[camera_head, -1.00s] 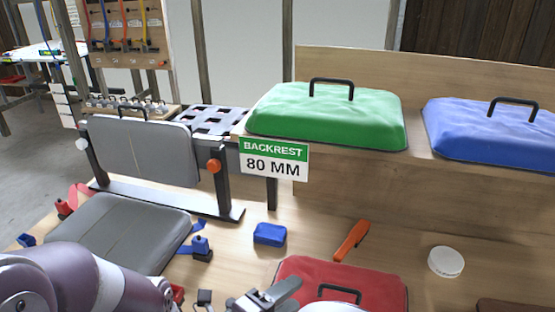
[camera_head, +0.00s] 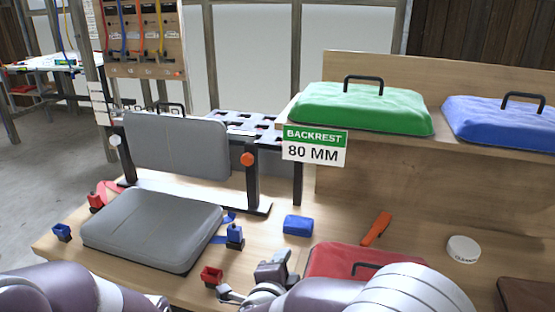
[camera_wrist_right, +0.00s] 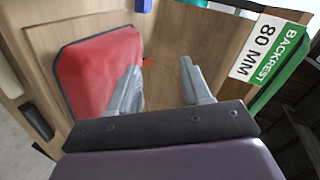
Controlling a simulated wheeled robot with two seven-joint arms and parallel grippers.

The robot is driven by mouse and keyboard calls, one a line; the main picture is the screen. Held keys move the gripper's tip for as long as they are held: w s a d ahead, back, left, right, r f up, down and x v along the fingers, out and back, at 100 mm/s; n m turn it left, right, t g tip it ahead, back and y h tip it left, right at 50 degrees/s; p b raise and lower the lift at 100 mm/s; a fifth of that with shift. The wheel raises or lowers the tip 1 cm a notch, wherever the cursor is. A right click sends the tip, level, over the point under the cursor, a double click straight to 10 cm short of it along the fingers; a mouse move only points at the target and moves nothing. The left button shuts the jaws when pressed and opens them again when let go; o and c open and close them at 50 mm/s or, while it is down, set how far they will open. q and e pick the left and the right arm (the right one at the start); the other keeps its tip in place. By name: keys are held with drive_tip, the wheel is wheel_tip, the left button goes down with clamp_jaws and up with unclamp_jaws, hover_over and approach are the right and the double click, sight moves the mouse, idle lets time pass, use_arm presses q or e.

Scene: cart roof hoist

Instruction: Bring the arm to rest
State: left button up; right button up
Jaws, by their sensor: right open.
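The red cushion (camera_head: 335,260) is partly hidden behind my right arm in the head view. It also shows in the wrist view (camera_wrist_right: 95,70), left of and behind the left finger; contact cannot be told. My left arm shows at the bottom left of the head view, with its gripper out of sight.
A grey seat cushion (camera_head: 155,228) lies on the bench, with a grey backrest (camera_head: 178,146) upright behind it. Nearby are a blue block (camera_head: 298,225), orange tool (camera_head: 376,229), white lid (camera_head: 463,249) and red clip (camera_head: 211,276). Green (camera_head: 362,108) and blue (camera_head: 505,122) cushions sit on the shelf.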

drive_tip(key=s+d+f+n+g+y+b, duration=0.35)
drive_tip(key=d+f+n+g+y, duration=0.2)
drive_tip(key=f+n, duration=0.5)
drive_tip(key=s+d+f+n+g+h+b, duration=0.1)
drive_tip(key=s+d+f+n+g+b, duration=0.2)
drive_tip(key=s+d, duration=0.35)
drive_tip(key=s+d+f+n+g+h, duration=0.1)
drive_tip(key=s+d+f+n+g, duration=0.3)
drive_tip(key=s, duration=0.4)
wheel_tip(320, 180, up, 16)
drive_tip(key=p, duration=1.5)
drive_tip(key=shift+w+d, duration=0.25)
drive_tip(key=shift+w, duration=0.15)
